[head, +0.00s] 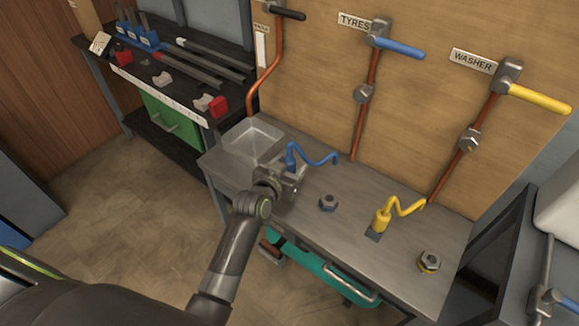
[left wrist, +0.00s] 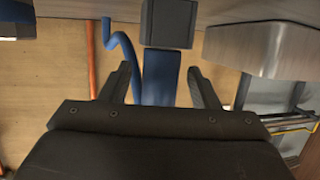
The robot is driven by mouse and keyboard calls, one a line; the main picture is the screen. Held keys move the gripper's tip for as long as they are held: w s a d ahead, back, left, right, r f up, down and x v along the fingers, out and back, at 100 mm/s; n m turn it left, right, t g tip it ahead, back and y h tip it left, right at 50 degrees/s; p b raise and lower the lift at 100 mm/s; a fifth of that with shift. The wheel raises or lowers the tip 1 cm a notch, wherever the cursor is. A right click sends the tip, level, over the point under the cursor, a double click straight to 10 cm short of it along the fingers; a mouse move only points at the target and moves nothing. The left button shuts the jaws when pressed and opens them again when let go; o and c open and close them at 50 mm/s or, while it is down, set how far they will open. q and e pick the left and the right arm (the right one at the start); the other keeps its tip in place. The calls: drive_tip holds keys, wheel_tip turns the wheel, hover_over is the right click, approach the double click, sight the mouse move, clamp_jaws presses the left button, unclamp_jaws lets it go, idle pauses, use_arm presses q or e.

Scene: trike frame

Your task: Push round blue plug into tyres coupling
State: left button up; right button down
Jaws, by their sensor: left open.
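The blue plug (head: 291,154) stands upright on the metal bench, with a wavy blue hose running from its top to the right. In the left wrist view the blue plug (left wrist: 160,78) is between my fingers, with a dark grey block beyond it. My left gripper (head: 292,172) is open around the plug; no firm contact shows. It also shows in the left wrist view (left wrist: 162,88). The TYRES sign (head: 354,22) is on the wooden panel beside a blue-handled valve (head: 398,46). A grey hex coupling (head: 363,93) sits on the copper pipe below that valve. My right gripper is not in view.
The bench (head: 330,240) also carries a yellow plug (head: 383,219), a hex nut (head: 328,203) and a yellow-ringed nut (head: 430,261). A metal tray (head: 253,143) is at its back left. The WASHER pipe with a yellow-handled valve (head: 538,97) is right.

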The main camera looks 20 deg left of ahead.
use_arm(q)
drive_tip(key=shift+c, duration=0.2)
drive_tip(key=c, duration=1.1)
drive_tip(key=shift+o, duration=0.2)
wheel_tip(320, 180, up, 10)
drive_tip(key=shift+r, duration=0.1)
drive_tip(key=shift+r, duration=0.1)
wheel_tip(320, 180, up, 5)
drive_tip(key=p, duration=0.6)
drive_tip(key=shift+r, duration=0.1)
idle(0.3)
